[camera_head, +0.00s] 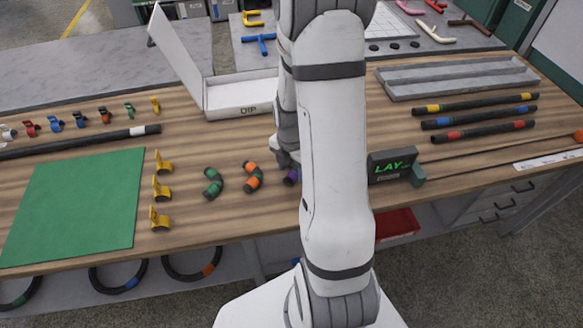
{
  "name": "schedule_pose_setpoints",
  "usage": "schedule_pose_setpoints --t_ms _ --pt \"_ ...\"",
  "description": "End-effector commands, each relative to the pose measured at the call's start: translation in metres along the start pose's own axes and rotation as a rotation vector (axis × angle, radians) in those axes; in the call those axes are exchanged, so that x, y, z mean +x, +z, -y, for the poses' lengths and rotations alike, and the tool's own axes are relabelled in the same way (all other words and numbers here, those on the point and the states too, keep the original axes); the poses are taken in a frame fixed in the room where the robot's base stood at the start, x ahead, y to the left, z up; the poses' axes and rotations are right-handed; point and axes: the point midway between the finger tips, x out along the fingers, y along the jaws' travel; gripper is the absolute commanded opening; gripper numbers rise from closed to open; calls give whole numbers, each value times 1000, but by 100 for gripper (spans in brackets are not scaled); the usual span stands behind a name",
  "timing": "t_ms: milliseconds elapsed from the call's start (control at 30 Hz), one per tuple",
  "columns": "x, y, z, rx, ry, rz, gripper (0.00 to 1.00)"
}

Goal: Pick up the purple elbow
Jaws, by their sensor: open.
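The purple elbow (291,177) lies on the wooden bench, just left of my arm. Only a small part of it shows; my arm hides the rest. My gripper (284,160) points down just above and behind the purple elbow. It is open, but its fingers are mostly hidden by my arm, so I cannot tell whether they are beside the elbow. An orange-banded elbow (253,177) and a green-banded elbow (213,182) lie in a row to its left.
Yellow clips (161,188) stand beside a green mat (75,205) at left. A small display box (392,165) stands right of my arm. Behind are an open white box (235,95), a grey tray (455,78) and banded black hoses (480,117).

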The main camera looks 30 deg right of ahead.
Motion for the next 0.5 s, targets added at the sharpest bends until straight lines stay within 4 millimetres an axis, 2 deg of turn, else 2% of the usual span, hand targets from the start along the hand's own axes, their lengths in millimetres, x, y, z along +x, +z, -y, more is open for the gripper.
schedule_pose_setpoints --t_ms 100,200,467,500 --pt "15 -1 1 0 -2 -2 51" --pt "22 -1 1 0 -1 -1 51" --pt "24 -1 0 0 1 0 51" --pt "24 -1 0 0 1 0 48"
